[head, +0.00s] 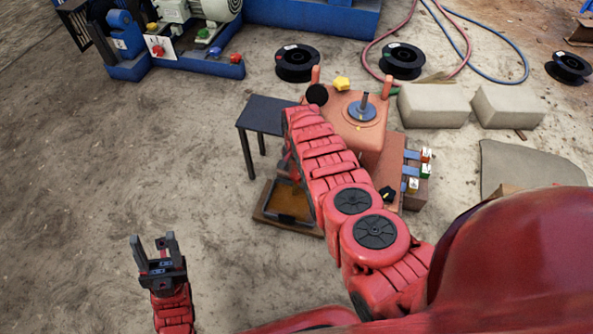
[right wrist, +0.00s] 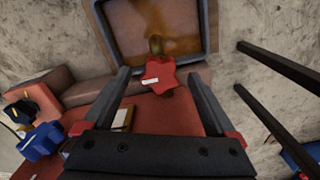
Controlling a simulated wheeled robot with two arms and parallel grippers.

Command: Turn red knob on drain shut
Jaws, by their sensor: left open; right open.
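The red knob (right wrist: 158,77) is star-shaped with a small white label. It sits on a brass drain (right wrist: 156,44) in the right wrist view, above the near edge of a dark-rimmed tray (right wrist: 95,22). My right gripper (right wrist: 160,74) is open, its two fingers on either side of the knob with gaps showing; I cannot tell how far beyond the tips the knob is. In the head view my right arm hides the knob and most of that gripper; the tray (head: 262,213) shows below the arm. My left gripper (head: 156,250) is open and empty, low at the left.
The orange machine (head: 368,140) stands beside my right arm, with a side block of coloured valves (head: 412,172). A small dark table (head: 265,114) stands close left of the arm; its legs (right wrist: 280,68) show at right in the right wrist view. Floor around my left gripper is clear.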

